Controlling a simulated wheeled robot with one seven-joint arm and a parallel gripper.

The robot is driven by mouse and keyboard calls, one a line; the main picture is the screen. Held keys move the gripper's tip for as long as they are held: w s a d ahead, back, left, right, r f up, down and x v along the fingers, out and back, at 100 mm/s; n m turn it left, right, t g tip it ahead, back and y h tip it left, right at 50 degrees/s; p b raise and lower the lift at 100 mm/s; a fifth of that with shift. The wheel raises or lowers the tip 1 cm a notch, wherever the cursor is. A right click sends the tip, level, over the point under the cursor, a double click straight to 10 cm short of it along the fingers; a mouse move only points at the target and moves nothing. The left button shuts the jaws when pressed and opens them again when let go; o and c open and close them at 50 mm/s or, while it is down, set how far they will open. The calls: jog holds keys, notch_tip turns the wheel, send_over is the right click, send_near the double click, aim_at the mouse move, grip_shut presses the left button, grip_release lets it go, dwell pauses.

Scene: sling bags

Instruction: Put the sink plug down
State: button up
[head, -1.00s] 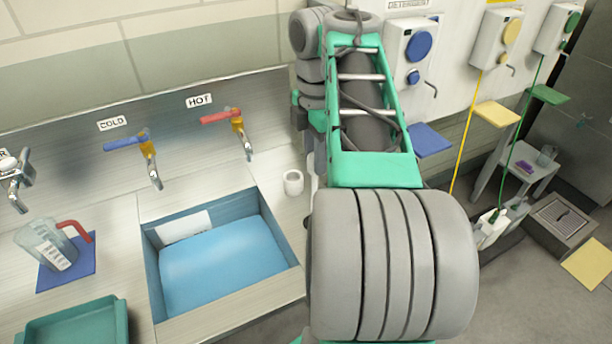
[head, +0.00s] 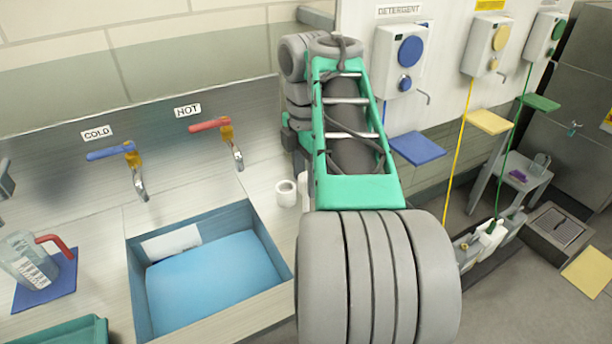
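I cannot make out a sink plug for certain. A small white hollow cylinder (head: 286,193) stands upright on the counter just right of the sink, and I cannot tell whether it is the plug. The sink (head: 137,281) holds blue water (head: 215,275), which covers its bottom and drain. My arm reaches over the counter right of the sink, with its wrist bent down beside the white cylinder. My own arm links hide the gripper, so its fingers and anything in them do not show.
A blue-handled cold tap (head: 130,160) and a red-handled hot tap (head: 225,140) stand behind the sink. A clear jug (head: 27,262) sits on a blue mat (head: 63,285) at left, near a green tray (head: 65,332). Dispensers (head: 402,62) hang on the right wall.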

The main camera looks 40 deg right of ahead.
notch_tip(320, 180, up, 12)
jog(key=r+p, duration=0.1)
jog(key=p, duration=1)
jog(key=a+f+m+t, duration=0.2)
jog(key=a+f+m, duration=0.4)
jog(key=a+m, duration=0.2)
jog(key=a+f+m+t, duration=0.2)
jog(key=a+f+m, duration=0.4)
jog(key=a, duration=0.6)
jog(key=shift+s+f+m+t, duration=0.3)
jog(key=shift+s+m, duration=0.15)
jog(key=shift+m, duration=0.45)
